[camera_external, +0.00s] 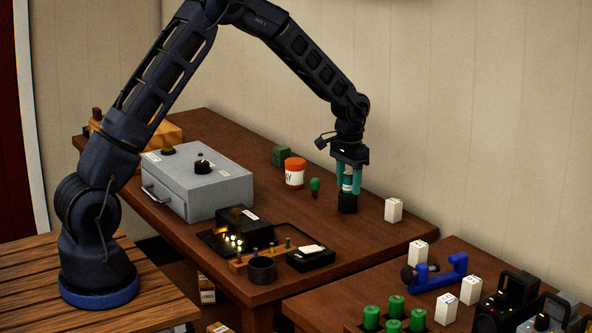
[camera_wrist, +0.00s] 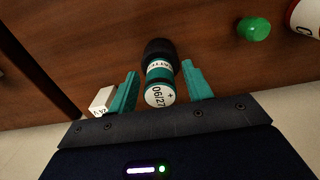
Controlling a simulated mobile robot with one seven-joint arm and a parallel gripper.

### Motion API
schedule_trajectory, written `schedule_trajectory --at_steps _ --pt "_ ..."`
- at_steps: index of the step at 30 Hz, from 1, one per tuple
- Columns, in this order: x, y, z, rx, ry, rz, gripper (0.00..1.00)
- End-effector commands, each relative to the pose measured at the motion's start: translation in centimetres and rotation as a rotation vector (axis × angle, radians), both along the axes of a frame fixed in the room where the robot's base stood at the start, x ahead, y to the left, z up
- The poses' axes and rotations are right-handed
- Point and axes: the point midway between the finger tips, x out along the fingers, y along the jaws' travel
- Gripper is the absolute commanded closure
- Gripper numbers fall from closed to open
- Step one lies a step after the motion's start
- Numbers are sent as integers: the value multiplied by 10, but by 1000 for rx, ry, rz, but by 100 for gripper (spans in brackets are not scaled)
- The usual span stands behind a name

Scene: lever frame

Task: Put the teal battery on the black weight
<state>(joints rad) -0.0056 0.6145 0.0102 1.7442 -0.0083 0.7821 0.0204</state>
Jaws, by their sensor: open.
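The teal battery (camera_wrist: 160,75) stands upright on the black weight (camera_wrist: 158,47) in the wrist view, its white label and dated end cap facing the camera. In the external view the black weight (camera_external: 347,204) sits on the wooden table, with the battery (camera_external: 347,184) above it. My gripper (camera_external: 348,181) is open, its teal fingers on either side of the battery. In the wrist view my gripper (camera_wrist: 160,70) shows gaps between the fingers and the battery. The fingers partly hide the battery in the external view.
A green bulb-shaped thing (camera_external: 315,185) and an orange-lidded jar (camera_external: 295,172) stand left of the weight. A white box (camera_external: 393,210) is to its right. A grey case (camera_external: 198,182) stands farther left. The table (camera_external: 350,238) in front of the weight is clear.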

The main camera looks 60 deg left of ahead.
Motion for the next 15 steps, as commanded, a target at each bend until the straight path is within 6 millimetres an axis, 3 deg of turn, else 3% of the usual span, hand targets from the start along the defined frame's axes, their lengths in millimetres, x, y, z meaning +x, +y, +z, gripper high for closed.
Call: schedule_trajectory --at_steps 5,15 --pt "1 0 17 0 -2 0 50" --pt "1 0 82 0 -4 0 50"
